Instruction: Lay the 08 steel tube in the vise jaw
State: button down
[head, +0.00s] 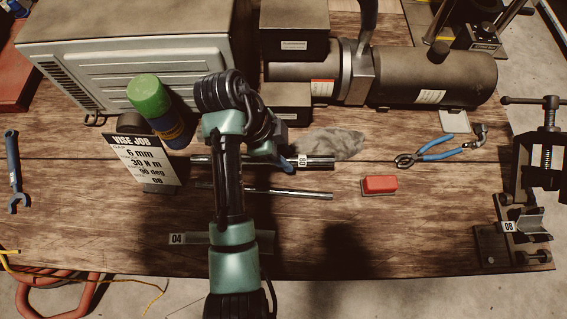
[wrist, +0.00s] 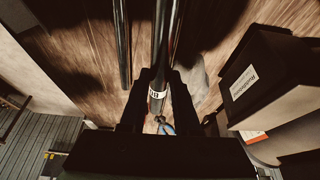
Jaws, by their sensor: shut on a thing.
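A shiny steel tube (head: 322,162) with a white label lies crosswise at my gripper (head: 283,157) in the middle of the bench. In the wrist view my gripper (wrist: 160,82) is shut on this tube (wrist: 161,40), near its label. The label is too small to read surely, but it looks like 08. I cannot tell whether the tube touches the bench. The vise (head: 545,150) stands at the far right. An angled jaw piece (head: 534,222) beside an 08 tag (head: 508,227) sits at its front, with no tube in it.
A second thin tube (head: 305,194) lies nearer the front, partly behind my arm; it also shows in the wrist view (wrist: 122,45). A grey rag (head: 335,144), blue pliers (head: 432,152) and a red block (head: 379,185) lie toward the vise. A sign (head: 142,158) stands left.

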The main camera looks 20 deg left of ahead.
jog(key=shift+f, duration=1.95)
jog(key=shift+w+f, duration=0.1)
jog(key=c, duration=0.9)
grip_release()
jog(key=p+v, duration=0.4)
jog(key=v, duration=0.7)
jog(key=shift+d+p, duration=0.15)
jog(key=shift+p, duration=0.15)
jog(key=shift+a+r+p, duration=0.35)
jog(key=shift+r+p, duration=0.25)
